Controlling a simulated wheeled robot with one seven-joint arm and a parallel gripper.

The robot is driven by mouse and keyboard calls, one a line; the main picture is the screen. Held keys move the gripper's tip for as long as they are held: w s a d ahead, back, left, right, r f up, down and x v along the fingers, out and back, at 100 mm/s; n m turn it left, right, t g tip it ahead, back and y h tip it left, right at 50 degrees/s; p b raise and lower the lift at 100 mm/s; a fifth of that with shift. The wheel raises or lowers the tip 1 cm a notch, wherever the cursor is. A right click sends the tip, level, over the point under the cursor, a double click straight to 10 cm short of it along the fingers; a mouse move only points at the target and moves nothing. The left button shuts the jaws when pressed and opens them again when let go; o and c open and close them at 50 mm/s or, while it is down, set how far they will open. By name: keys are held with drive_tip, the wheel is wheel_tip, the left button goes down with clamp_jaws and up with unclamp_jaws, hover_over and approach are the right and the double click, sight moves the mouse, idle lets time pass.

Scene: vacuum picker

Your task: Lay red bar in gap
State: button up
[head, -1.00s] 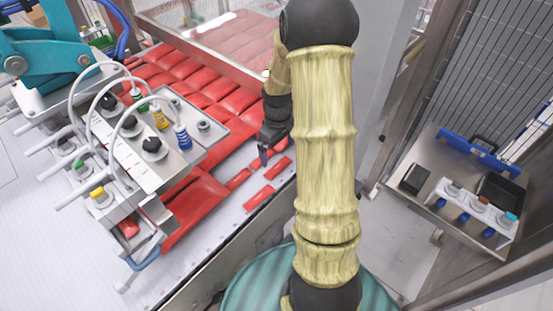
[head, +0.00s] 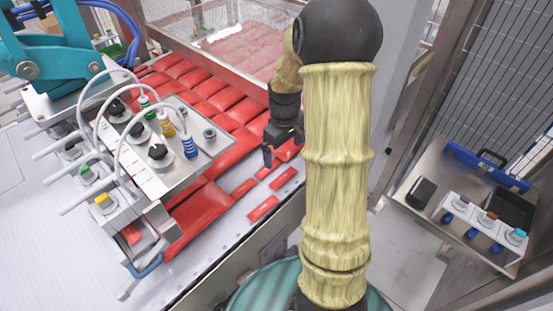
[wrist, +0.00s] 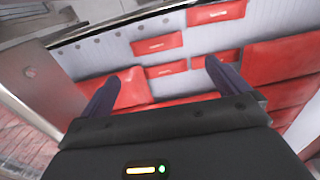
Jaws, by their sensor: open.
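Several small red bars lie flat on the pale metal conveyor near its front edge. In the head view one is lowest (head: 263,208) and another sits to its upper right (head: 283,179), with a bare space between them. The wrist view shows one bar at the top (wrist: 216,12) and smaller ones between the fingers, such as the middle one (wrist: 166,70). I cannot tell which bar is the task's. My gripper (head: 268,158) is above the conveyor just beyond the bars. In the wrist view my gripper (wrist: 162,82) is open, its fingers apart, holding nothing.
Rows of larger red packs (head: 205,205) fill the conveyor behind and left. A suction tool with a grey plate (head: 185,130), hoses and springs stands over them at left. A clear panel (head: 215,50) rises behind. A side table with a control box (head: 480,222) is at right.

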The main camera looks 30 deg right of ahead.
drive_tip(key=s+a+r+m+t, duration=0.2)
drive_tip(key=s+a+r+m, duration=0.2)
drive_tip(key=s+a, duration=0.8)
drive_tip(key=shift+a+r+t, duration=0.25)
drive_tip(key=shift+a+t, duration=0.05)
drive_tip(key=shift+a, duration=0.4)
